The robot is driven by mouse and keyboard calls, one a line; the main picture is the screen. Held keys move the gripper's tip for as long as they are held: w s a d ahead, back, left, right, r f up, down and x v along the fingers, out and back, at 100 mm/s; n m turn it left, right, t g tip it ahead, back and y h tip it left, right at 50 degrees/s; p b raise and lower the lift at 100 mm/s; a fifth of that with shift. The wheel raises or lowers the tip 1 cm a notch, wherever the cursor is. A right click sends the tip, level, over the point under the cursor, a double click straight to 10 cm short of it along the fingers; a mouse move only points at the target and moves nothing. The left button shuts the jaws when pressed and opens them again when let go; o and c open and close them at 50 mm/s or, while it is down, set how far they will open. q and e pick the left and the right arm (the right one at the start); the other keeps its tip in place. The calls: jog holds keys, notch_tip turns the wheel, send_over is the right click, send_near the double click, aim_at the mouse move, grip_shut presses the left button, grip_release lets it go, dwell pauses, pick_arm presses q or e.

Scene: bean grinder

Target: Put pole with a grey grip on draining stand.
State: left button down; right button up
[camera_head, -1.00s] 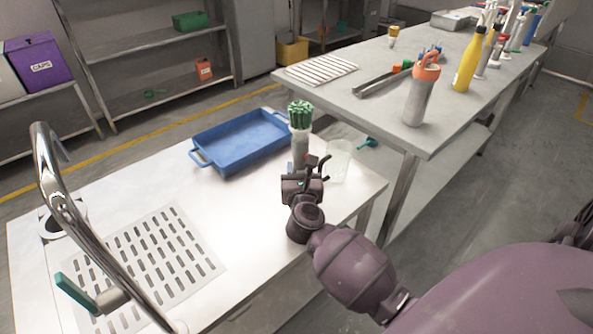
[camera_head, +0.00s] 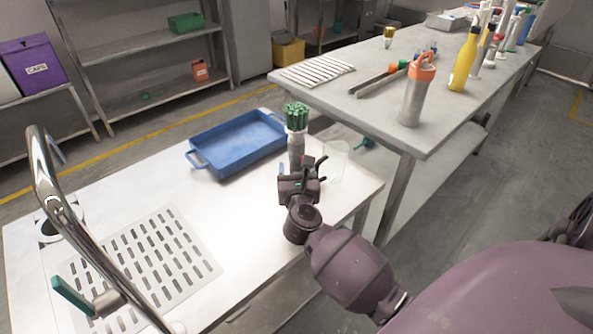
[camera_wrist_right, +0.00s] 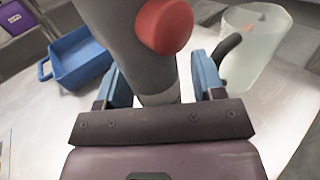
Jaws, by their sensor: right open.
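The pole with a grey grip (camera_head: 296,148) stands upright on the near table, with a bundle of green tips on top. In the right wrist view its dark grey grip (camera_wrist_right: 125,30) carries a red button, with a paler part below. My right gripper (camera_head: 301,168) is open, with its blue-padded fingers (camera_wrist_right: 162,88) on either side of the pole; I cannot tell if they touch it. A slotted draining panel (camera_head: 202,246) is set in the near table at left. A white slatted rack (camera_head: 318,70) lies on the far table. My left gripper is not in view.
A clear container (camera_head: 337,163) stands close right of the pole. A blue tray (camera_head: 238,146) is behind left. A curved metal faucet (camera_head: 45,185) rises beside the slotted panel. The far table holds tongs (camera_head: 378,82), an orange-topped bottle (camera_head: 415,95) and a yellow bottle (camera_head: 464,62).

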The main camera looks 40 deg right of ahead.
jog(key=v, duration=1.1)
jog(key=shift+s+a, duration=0.25)
jog(key=shift+s, duration=0.05)
jog(key=n, duration=0.1)
jog(key=s+n+t, duration=0.1)
jog(key=shift+a+r+n, duration=0.1)
jog(key=shift+r+n, duration=0.05)
jog(key=shift+n, duration=0.15)
jog(key=s+a+f+n+t+y, duration=0.1)
jog(key=s+a+f+n+y, duration=0.25)
jog(key=n, duration=0.95)
jog(key=s+a+f+n+t+y, duration=0.15)
jog(key=s+n+y, duration=0.25)
jog(key=n+y, duration=0.55)
jog(key=s+d+f+n+g+h, duration=0.1)
jog(key=s+f+n+g, duration=0.3)
jog(key=n, duration=0.5)
jog(key=s+d+f+n+g+h, duration=0.1)
jog(key=s+f+n+g, duration=0.3)
jog(key=s+n, duration=0.5)
jog(key=shift+f+n+h, duration=0.4)
jog(key=shift+f+n, duration=0.15)
jog(key=shift+f, duration=0.25)
